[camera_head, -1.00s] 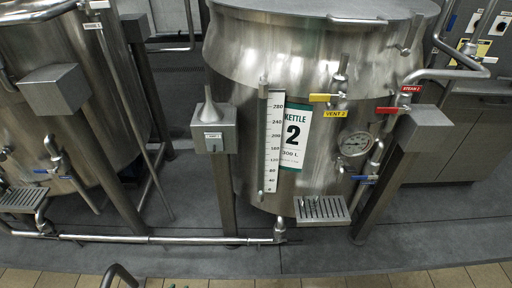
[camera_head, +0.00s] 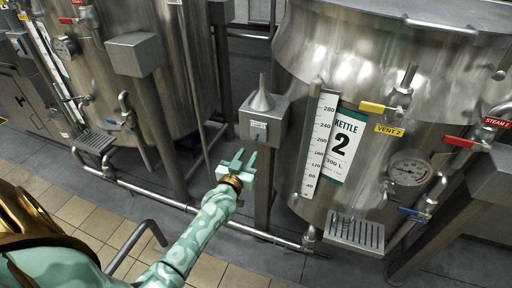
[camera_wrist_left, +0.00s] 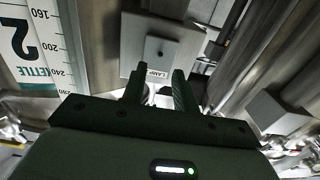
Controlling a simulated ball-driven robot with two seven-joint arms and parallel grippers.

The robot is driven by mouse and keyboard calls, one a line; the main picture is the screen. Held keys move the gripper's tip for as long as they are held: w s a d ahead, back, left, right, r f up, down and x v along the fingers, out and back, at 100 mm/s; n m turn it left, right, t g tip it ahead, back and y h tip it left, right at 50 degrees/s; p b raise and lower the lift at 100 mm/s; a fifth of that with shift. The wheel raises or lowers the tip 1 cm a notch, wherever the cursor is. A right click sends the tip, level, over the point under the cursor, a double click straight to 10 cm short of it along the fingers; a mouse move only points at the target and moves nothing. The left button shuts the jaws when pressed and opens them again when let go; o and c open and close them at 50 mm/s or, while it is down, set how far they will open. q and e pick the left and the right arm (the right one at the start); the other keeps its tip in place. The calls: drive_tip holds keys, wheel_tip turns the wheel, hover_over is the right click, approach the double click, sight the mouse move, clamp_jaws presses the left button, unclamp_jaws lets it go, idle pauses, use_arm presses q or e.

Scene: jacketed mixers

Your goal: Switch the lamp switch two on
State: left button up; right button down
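I cannot tell which way the toggle is set. My left gripper (camera_head: 241,158) is in front of and below the box, apart from it. In the left wrist view the left gripper (camera_wrist_left: 158,78) has its two fingers apart and empty, pointing toward the plate. My right gripper is not in view.
Kettle 2 (camera_head: 393,65), with its gauge, valves and drip tray (camera_head: 355,233), stands right of the box. Another kettle (camera_head: 170,60) stands at the left. A low pipe (camera_head: 170,200) runs along the kettles' feet, and a bent rail (camera_head: 138,240) stands on the tiled floor.

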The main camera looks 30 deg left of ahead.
use_arm(q)
drive_tip(key=b+x, duration=0.1)
drive_tip(key=x, duration=0.5)
drive_tip(key=shift+b, duration=0.4)
drive_tip(key=shift+w, duration=0.15)
clamp_jaws()
